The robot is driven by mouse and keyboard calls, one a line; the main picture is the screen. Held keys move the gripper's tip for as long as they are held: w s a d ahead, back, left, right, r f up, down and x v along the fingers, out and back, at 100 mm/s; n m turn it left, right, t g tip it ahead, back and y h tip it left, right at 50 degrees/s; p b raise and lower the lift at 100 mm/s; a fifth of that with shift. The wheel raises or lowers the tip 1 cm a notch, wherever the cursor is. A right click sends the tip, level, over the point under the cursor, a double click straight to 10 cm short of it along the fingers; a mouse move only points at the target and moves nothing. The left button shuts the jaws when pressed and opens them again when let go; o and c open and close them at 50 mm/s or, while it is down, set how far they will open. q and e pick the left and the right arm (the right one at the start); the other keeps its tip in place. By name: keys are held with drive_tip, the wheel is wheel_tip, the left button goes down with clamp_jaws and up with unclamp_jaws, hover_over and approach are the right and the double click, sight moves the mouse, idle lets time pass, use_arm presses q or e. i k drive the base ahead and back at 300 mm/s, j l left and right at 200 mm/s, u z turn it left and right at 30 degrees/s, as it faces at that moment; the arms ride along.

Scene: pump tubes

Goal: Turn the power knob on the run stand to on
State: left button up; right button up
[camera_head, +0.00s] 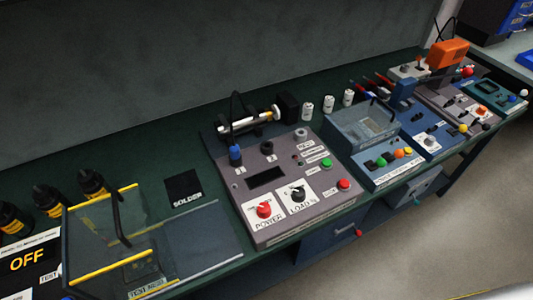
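The run stand (290,225) is a grey-mauve sloped panel at the middle of the bench. Its red power knob (264,210) sits on a white plate labelled POWER at the panel's front left. The marks around the knob are too small to tell which position it points to. A black load knob (298,194) on a white plate labelled LOAD % is just right of it. A dark display window (266,177) lies behind the knobs. Red and green buttons are on the panel's right side. Neither of my grippers is in view.
A clear yellow-edged cover (95,240) labelled TEST NEST and dark bottles (92,184) stand left. A black SOLDER pad (184,188) lies between. A clear bin (362,128) on a blue station and further stations fill the right. A grey wall rises behind.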

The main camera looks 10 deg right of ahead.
sight(264, 211)
drive_tip(key=k+l+u, duration=0.2)
drive_tip(key=l, duration=0.25)
drive_tip(key=k+l+u, duration=0.25)
drive_tip(key=l, duration=0.15)
drive_tip(key=k+l+u, duration=0.2)
drive_tip(key=k+l, duration=0.1)
drive_tip(key=l, duration=0.1)
